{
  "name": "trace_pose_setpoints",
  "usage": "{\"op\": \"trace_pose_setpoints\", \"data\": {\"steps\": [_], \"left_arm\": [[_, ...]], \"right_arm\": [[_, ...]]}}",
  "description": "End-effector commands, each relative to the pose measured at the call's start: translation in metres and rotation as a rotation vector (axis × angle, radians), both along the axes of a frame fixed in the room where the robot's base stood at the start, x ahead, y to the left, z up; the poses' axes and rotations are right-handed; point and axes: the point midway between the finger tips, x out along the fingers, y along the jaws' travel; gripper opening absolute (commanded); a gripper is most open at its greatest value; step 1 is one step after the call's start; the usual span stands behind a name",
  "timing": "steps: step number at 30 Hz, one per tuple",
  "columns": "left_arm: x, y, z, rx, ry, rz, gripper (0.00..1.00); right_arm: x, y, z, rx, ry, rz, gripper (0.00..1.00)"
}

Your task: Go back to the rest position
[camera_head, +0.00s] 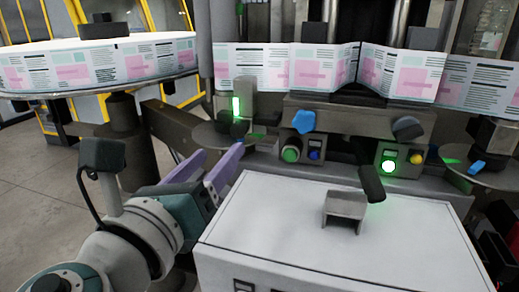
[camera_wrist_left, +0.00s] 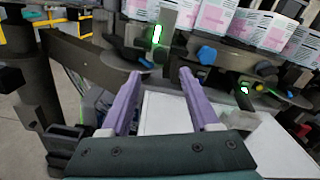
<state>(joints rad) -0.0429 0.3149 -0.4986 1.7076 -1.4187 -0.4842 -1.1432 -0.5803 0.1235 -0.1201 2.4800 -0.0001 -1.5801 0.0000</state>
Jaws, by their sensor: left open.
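My left gripper (camera_head: 207,172) reaches in from the lower left of the head view, with two purple fingers pointing up and to the right. The fingers are apart and nothing is between them. In the left wrist view the same gripper (camera_wrist_left: 157,95) shows its open fingers in front of the machine and the white box top. It is beside the left edge of the white cabinet (camera_head: 330,245). The right gripper does not show in either view.
A labeller with a printed label web (camera_head: 250,68) runs across the back. Its panel has a green button (camera_head: 290,154) and a lit green button (camera_head: 389,166). A grey bracket (camera_head: 345,207) stands on the cabinet. A label reel (camera_head: 100,65) is at left. Open floor (camera_head: 35,165) lies at left.

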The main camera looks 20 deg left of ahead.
Motion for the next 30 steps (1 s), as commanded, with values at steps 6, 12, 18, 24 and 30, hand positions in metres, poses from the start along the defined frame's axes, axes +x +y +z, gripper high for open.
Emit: {"op": "trace_pose_setpoints", "data": {"steps": [6, 12, 18, 24, 30], "left_arm": [[-0.022, 0.001, 0.000, 0.001, 0.000, 0.000, 0.62], [-0.024, 0.001, 0.000, 0.001, -0.001, 0.000, 0.62], [-0.025, 0.005, 0.003, -0.044, 0.006, 0.021, 0.62], [-0.053, 0.060, 0.016, -0.688, 0.101, 0.347, 0.62], [-0.138, 0.087, -0.013, -1.604, 0.257, 0.934, 0.62]], "right_arm": [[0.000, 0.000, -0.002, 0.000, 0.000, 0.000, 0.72], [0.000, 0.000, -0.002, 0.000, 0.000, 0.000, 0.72], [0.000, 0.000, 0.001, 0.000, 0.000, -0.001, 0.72], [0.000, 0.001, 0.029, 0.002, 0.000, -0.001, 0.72], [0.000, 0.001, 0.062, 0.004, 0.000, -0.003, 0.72]]}}
